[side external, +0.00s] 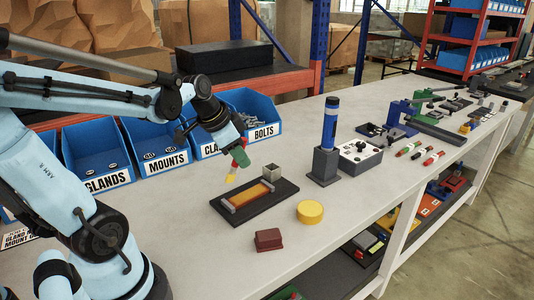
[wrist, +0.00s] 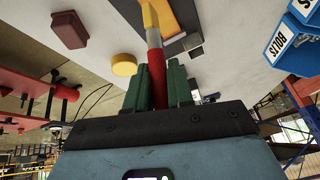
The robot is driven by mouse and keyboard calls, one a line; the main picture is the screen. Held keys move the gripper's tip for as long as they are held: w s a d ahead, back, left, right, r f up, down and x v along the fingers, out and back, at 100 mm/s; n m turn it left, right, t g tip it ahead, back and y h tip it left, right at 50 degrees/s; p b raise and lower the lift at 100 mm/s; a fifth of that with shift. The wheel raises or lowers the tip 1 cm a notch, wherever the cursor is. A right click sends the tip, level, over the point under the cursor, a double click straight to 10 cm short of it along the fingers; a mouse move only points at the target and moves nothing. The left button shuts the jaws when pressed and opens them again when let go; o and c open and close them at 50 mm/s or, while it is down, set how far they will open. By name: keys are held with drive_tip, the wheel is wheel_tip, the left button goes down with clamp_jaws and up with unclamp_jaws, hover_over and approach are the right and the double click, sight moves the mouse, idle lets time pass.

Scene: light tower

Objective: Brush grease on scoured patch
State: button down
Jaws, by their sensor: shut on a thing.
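My gripper (side external: 240,155) has green fingers shut on a brush (side external: 231,174) with a red handle and a yellow tip. The brush (wrist: 156,72) also shows in the wrist view, pointing away from the fingers. In the side view its tip hangs above the back left of a dark plate (side external: 236,219). On the plate lies an orange-amber patch (side external: 252,194) between two grey end bars. Tip and patch appear apart in the side view. In the wrist view the tip overlaps the patch (wrist: 180,16). A yellow round tin or disc (side external: 310,211) sits right of the plate.
A red-brown block (side external: 268,239) lies in front of the plate, and a small grey cup-like cube (side external: 272,171) at its back corner. A blue cylinder (side external: 331,122) stands in a dark holder to the right. Blue labelled bins (side external: 165,146) line the back.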

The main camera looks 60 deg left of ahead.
sight(235, 169)
wheel_tip(235, 169, down, 6)
drive_tip(key=shift+r, duration=0.1)
drive_tip(key=shift+w, duration=0.25)
drive_tip(key=shift+w+a+f, duration=0.1)
drive_tip(key=shift+w+f, duration=0.05)
drive_tip(key=shift+w, duration=0.8)
drive_tip(key=shift+w+a+f, duration=0.1)
drive_tip(key=shift+w+f, duration=0.05)
drive_tip(key=shift+w, duration=0.8)
drive_tip(key=shift+w+a, duration=0.15)
drive_tip(key=shift+w, duration=1.55)
drive_tip(key=shift+w+a, duration=0.15)
drive_tip(key=shift+w, duration=1.5)
drive_tip(key=shift+s+d+r, duration=0.1)
drive_tip(key=shift+s+d, duration=0.05)
drive_tip(key=shift+s, duration=1.7)
drive_tip(key=shift+s+d+f, duration=0.1)
drive_tip(key=shift+s+d, duration=0.1)
drive_tip(key=shift+s, duration=1.7)
drive_tip(key=shift+s+d+r, duration=0.1)
drive_tip(key=shift+s+d, duration=0.05)
drive_tip(key=shift+s, duration=1.7)
drive_tip(key=shift+r, duration=4)
